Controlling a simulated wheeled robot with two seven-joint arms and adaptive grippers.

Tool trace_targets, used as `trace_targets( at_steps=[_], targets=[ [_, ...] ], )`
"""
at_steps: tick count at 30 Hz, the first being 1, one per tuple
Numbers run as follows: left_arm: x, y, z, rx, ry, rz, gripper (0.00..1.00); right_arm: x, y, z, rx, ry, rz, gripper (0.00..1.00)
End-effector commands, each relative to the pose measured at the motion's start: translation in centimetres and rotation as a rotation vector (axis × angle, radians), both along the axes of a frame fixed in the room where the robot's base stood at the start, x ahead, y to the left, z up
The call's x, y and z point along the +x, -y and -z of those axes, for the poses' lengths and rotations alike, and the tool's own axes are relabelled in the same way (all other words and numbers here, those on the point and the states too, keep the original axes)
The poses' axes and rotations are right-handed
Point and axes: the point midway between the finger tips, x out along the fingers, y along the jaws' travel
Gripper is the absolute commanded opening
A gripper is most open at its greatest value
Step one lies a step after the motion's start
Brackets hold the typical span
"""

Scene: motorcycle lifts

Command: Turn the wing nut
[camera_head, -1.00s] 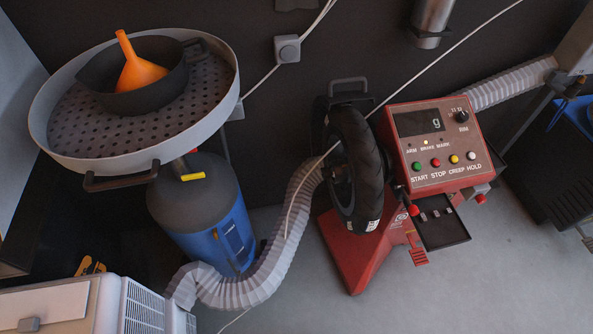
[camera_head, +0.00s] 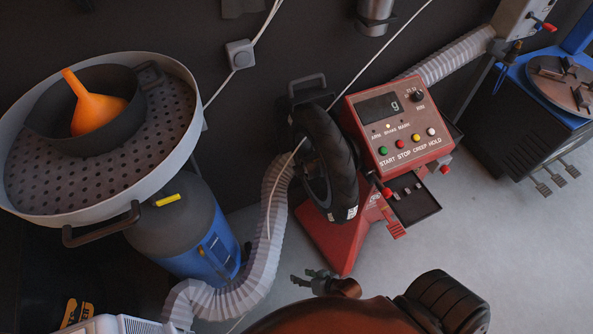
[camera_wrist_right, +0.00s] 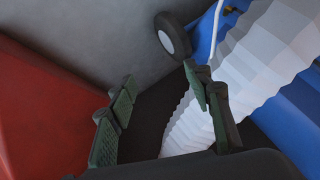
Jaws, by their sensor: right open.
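No wing nut can be made out in either view. A red wheel balancer (camera_head: 330,243) carries an upright black tyre and wheel (camera_head: 340,170). The wheel's hub is on its left side and mostly in shadow. My right gripper (camera_head: 303,278) is at the bottom centre of the head view, in front of the balancer's red base and apart from the wheel. In the right wrist view its two green-padded fingers (camera_wrist_right: 163,100) are spread with nothing between them. The balancer's red side (camera_wrist_right: 45,110) shows left of them. My left gripper is not in view.
A pale ribbed hose (camera_head: 262,245) curves down left of the balancer, close to the fingers in the wrist view. A blue oil drainer tank (camera_head: 205,240) with a wide perforated pan (camera_head: 75,165) stands left. A thin white cable crosses the wheel.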

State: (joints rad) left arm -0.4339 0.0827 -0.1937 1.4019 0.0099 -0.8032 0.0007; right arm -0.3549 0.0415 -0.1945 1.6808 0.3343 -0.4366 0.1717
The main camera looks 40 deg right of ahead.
Motion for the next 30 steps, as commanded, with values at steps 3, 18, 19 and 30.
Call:
trace_targets(
  at_steps=[3, 18, 19, 30],
  targets=[
    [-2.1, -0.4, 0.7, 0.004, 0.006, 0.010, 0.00, 9.1, -1.0, -9.0, 0.198, 0.296, 0.203, 0.46],
    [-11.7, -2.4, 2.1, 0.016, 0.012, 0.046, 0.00, 18.2, 8.9, -32.8, 0.851, 1.115, 1.008, 0.46],
    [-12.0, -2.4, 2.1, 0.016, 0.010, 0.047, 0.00, 18.1, 9.2, -33.1, 0.864, 1.132, 1.031, 0.46],
    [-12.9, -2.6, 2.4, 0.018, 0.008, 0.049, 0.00, 20.1, 12.2, -34.4, 0.897, 1.187, 1.094, 0.46]
  ],
)
